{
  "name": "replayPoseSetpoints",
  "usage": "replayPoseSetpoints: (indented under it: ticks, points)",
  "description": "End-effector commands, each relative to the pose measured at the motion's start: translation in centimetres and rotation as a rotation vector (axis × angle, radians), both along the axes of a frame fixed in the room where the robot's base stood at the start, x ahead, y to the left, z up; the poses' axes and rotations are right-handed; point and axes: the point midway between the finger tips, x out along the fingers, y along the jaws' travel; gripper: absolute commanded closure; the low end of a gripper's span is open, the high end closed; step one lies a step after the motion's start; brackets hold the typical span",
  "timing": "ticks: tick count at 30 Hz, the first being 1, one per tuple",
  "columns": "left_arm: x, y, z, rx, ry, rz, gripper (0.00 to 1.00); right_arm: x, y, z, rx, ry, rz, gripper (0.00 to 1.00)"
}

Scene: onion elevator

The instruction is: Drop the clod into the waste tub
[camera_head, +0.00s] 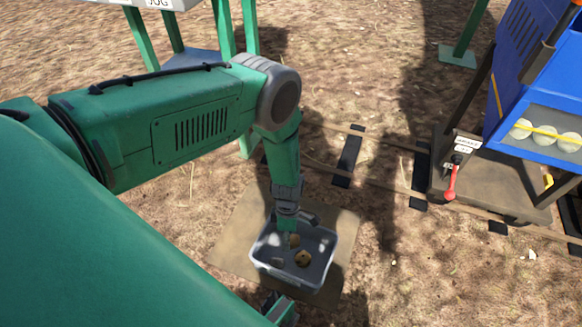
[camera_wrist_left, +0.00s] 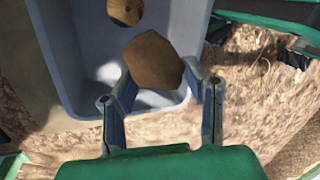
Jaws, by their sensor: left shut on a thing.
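The clod (camera_wrist_left: 153,60) is a brown, rough lump held between the fingers of my left gripper (camera_wrist_left: 162,85) in the left wrist view. The waste tub (camera_wrist_left: 62,60) is a grey open box below and behind it; it also shows in the head view (camera_head: 318,282), standing on a flat brown board. In the head view my left gripper (camera_head: 290,228) points down over the tub's opening. The clod is hard to tell apart there. A brown round piece (camera_head: 303,258) lies inside the tub; it also shows in the left wrist view (camera_wrist_left: 125,11).
A brown board (camera_head: 232,235) lies under the tub on dry ground. Rails (camera_head: 385,140) with dark sleepers run behind it. A cart with a red lever (camera_head: 451,185) and a blue bin (camera_head: 545,90) of pale round things stands at the right. Green legs (camera_head: 225,28) stand behind my arm.

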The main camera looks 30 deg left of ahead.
Motion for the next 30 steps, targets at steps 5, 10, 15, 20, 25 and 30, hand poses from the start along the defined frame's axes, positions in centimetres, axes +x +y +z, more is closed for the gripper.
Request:
replayPoseSetpoints:
  ticks: [5,10,15,20,25,30]
  points:
    - [0.1,0.0,0.1,-0.002,-0.001,0.0,0.5,0.0,0.0,0.1,0.0,0.0,-0.001,0.6]
    - [0.0,0.1,0.0,-0.003,-0.001,0.0,0.36,0.0,0.0,0.1,0.0,0.0,-0.001,0.6]
    - [0.0,0.1,0.1,-0.002,0.0,0.0,0.36,0.0,0.0,0.1,0.0,0.0,-0.001,0.6]
    - [0.5,0.2,1.2,-0.002,-0.003,0.0,0.36,-0.1,0.0,0.1,0.0,-0.003,-0.001,0.6]
    - [1.4,0.7,4.4,-0.002,-0.003,0.001,0.36,-0.1,0.0,0.1,0.0,-0.003,-0.001,0.6]
    - [2.3,1.4,7.9,-0.002,-0.003,0.0,0.36,-0.1,0.0,0.2,-0.001,-0.003,-0.001,0.6]
